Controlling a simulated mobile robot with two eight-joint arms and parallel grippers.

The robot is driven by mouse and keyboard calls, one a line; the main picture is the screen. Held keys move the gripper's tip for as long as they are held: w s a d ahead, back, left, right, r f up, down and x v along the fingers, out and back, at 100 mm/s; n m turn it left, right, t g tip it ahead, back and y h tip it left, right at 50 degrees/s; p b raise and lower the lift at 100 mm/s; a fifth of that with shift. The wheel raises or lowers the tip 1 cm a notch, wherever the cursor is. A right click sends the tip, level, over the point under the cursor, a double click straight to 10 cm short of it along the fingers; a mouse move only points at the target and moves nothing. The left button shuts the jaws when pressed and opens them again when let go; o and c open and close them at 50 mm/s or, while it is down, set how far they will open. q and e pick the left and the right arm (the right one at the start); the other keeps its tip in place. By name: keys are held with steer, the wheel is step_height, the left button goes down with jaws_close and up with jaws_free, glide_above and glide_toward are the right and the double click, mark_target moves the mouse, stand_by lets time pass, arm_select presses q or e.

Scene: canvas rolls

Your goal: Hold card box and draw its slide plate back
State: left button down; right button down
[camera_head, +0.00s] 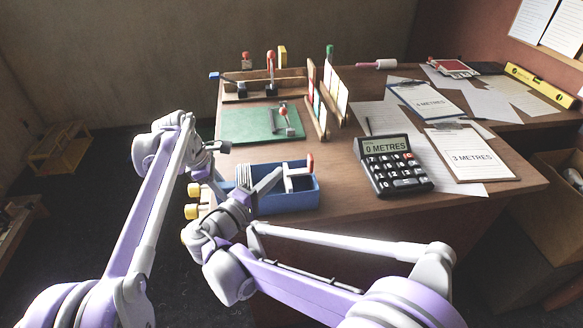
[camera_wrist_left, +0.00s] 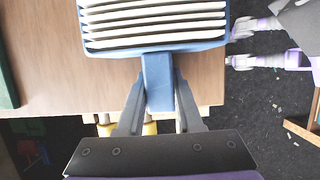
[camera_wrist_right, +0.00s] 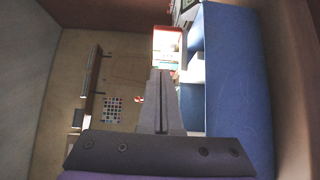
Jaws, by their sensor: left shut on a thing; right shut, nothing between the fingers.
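The blue card box (camera_head: 290,200) sits at the front left of the desk in the head view. White cards (camera_wrist_left: 155,25) stand in it in the left wrist view. My left gripper (camera_wrist_left: 160,92) is shut on the blue tab (camera_wrist_left: 158,75) at the end of the box, one finger on each side. My right gripper (camera_wrist_right: 160,78) is shut and empty, beside a blue wall (camera_wrist_right: 235,90) of the box. A white upright piece with a red knob (camera_head: 310,163), possibly the slide plate, stands at the box near my right gripper. The lower part of this piece is hidden.
A calculator (camera_head: 393,165) reading 0 METRES and a clipboard (camera_head: 469,155) lie to the right. Behind the box are a green mat (camera_head: 245,124) and an upright rack (camera_head: 322,95). Yellow knobs (camera_head: 192,211) stick out at the desk's left front.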

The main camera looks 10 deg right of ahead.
steer(key=v, duration=0.6)
arm_select(q)
steer(key=shift+c, duration=2.4)
jaws_free()
